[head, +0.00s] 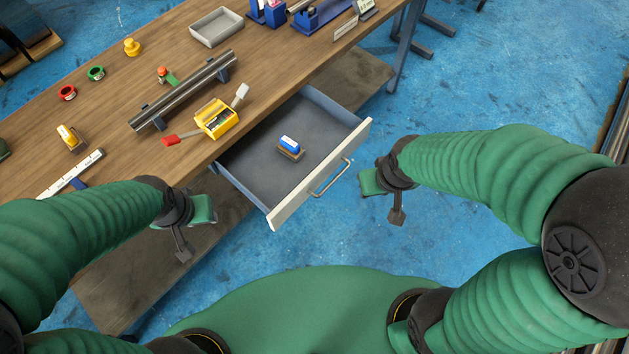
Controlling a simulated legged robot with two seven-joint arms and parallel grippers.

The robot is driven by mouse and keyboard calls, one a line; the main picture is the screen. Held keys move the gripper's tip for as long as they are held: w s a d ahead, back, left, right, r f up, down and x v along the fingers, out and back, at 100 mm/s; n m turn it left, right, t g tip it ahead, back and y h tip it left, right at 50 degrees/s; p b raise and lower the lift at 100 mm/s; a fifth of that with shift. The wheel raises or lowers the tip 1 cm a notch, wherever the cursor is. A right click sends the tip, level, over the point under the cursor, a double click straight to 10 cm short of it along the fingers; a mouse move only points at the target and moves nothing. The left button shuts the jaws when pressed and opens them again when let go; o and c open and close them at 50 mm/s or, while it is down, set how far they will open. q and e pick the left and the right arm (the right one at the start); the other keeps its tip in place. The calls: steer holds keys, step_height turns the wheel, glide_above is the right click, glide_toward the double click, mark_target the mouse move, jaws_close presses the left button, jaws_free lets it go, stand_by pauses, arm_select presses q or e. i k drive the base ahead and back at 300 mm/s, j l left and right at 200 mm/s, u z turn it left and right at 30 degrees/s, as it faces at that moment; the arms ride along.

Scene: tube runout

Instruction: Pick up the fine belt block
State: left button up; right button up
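A small block with a blue and white top and a brown base (290,147) lies in the open drawer (262,178). A similar block with a yellow top (70,137) stands at the left of the workbench (110,110). No readable label shows which is the fine belt block. My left gripper (190,232) hangs at the bench's front edge, left of the drawer, apart from both blocks. My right gripper (384,198) hangs right of the drawer's front panel, also away from both blocks. Finger opening is unclear on both.
The drawer's white front has a metal handle (331,178). On the bench are a yellow box (217,119), a red-handled tool (182,135), a metal tube on supports (185,92), a grey tray (216,27) and coloured rings. The drawer floor around the blue block is clear.

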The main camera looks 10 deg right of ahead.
mark_target(290, 148)
steer(key=z, duration=5.05)
steer(key=u, duration=5)
steer(key=i+u, duration=0.2)
steer(key=u, duration=0.15)
steer(key=i+l+u, duration=0.15)
steer(key=u, duration=0.2)
steer(key=i+l+u, duration=0.15)
steer(key=u, duration=0.2)
steer(key=l, duration=0.05)
